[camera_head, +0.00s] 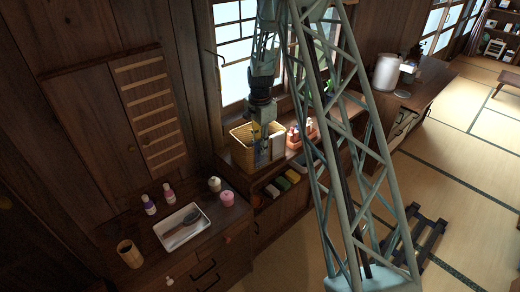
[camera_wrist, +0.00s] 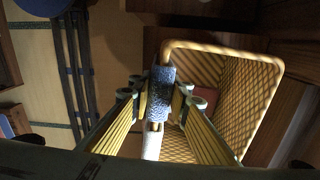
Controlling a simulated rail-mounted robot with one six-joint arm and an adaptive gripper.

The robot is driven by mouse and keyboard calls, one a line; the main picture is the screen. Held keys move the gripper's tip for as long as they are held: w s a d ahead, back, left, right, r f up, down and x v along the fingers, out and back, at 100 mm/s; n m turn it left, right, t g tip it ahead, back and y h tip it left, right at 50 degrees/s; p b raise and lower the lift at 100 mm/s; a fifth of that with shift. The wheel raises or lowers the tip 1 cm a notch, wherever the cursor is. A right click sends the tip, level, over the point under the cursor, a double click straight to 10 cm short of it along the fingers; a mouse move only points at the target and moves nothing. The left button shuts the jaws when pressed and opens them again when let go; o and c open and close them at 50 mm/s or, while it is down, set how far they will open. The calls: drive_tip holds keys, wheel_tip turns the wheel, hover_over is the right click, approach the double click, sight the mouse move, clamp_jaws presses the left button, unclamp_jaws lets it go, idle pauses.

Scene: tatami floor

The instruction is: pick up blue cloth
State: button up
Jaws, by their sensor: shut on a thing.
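The blue cloth (camera_wrist: 161,84) is a speckled grey-blue strip at the left rim of the wicker basket in the wrist view. My gripper (camera_wrist: 160,100) has one finger on each side of it and is shut on it. Whether the cloth is still resting on the rim cannot be told. A pale piece (camera_wrist: 153,142) shows below it between the fingers. In the head view my gripper (camera_head: 262,126) points down at the basket (camera_head: 241,157), and the cloth is hard to make out there.
A white tray (camera_head: 183,227) with a brush stands on the lower cabinet, beside small bottles (camera_head: 149,204) and a pink jar (camera_head: 227,199). A wooden caddy (camera_head: 302,134) with bottles stands right of the basket. The window is close behind.

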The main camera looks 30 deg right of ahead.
wheel_tip(320, 180, up, 17)
idle(0.7)
idle(0.8)
drive_tip(key=shift+r, duration=0.1)
idle(0.8)
